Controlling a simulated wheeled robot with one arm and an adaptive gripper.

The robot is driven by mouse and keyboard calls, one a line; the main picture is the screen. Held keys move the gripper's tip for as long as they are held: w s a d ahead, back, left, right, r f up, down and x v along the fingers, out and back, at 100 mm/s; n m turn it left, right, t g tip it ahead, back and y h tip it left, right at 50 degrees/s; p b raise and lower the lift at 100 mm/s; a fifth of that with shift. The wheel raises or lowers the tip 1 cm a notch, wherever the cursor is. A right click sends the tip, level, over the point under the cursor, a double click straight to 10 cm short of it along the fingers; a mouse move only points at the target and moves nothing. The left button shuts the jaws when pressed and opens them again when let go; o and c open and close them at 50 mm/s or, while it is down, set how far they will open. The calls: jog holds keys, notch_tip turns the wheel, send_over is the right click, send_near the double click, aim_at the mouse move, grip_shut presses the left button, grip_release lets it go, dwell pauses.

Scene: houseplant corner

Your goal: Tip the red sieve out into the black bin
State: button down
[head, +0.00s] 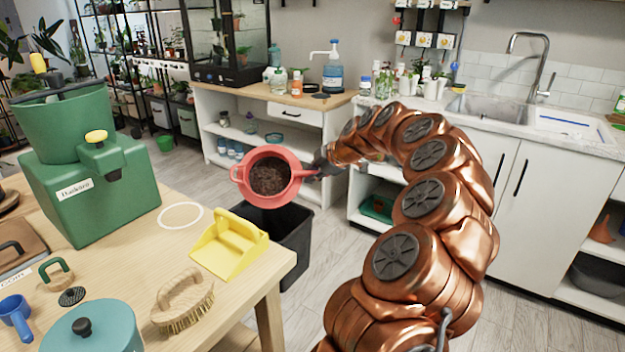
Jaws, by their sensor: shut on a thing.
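The red sieve (290,164) holds dark brown matter that looks like soil (269,177). It is upright, with its open top facing the camera. My gripper (318,169) is shut on the sieve at its right side; the fingertips are small and partly hidden. The sieve is in the air past the far right corner of the wooden table. The black bin (297,240) stands on the floor beside the table, below the sieve in the picture. The sieve and the yellow dustpan cover part of the bin's opening, and its inside is mostly dark.
On the table (225,305) are a yellow dustpan (230,246) at the edge nearest the bin, a wooden brush (183,303), a teal lidded pot (92,330) and a green machine (85,165). A white ring (181,216) marks a bare spot. Cabinets and a sink (482,103) stand behind.

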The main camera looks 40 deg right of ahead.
jog(key=shift+s+a+f+n+t+h+b, duration=0.1)
jog(key=shift+s+a+n+t+h+b, duration=0.25)
jog(key=shift+b, duration=1.5)
jog(key=shift+s+d+n+t+h+b, duration=0.1)
jog(key=shift+t+h+b, duration=0.35)
jog(key=shift+b, duration=1.45)
jog(key=shift+s+a+f+n+t+h+b, duration=0.15)
jog(key=shift+t+b, duration=0.45)
jog(key=shift+b, duration=1.25)
jog(key=shift+s+a+n+t+h+b, duration=0.4)
jog(key=shift+t+b, duration=0.4)
jog(key=shift+b, duration=2.25)
jog(key=shift+s+a+n+t+h+b, duration=0.35)
jog(key=shift+t+b, duration=0.45)
jog(key=shift+b, duration=2.2)
jog(key=shift+s+a+r+n+t+b, duration=0.1)
jog(key=shift+s+a+n+t+b, duration=0.45)
jog(key=shift+b, duration=1.6)
jog(key=shift+w+d+r+p, duration=0.15)
jog(key=shift+d+r+p, duration=0.15)
jog(key=shift+p, duration=1.55)
jog(key=shift+a+f+t+p, duration=0.1)
jog(key=shift+f+t+p, duration=0.15)
jog(key=shift+p, duration=0.4)
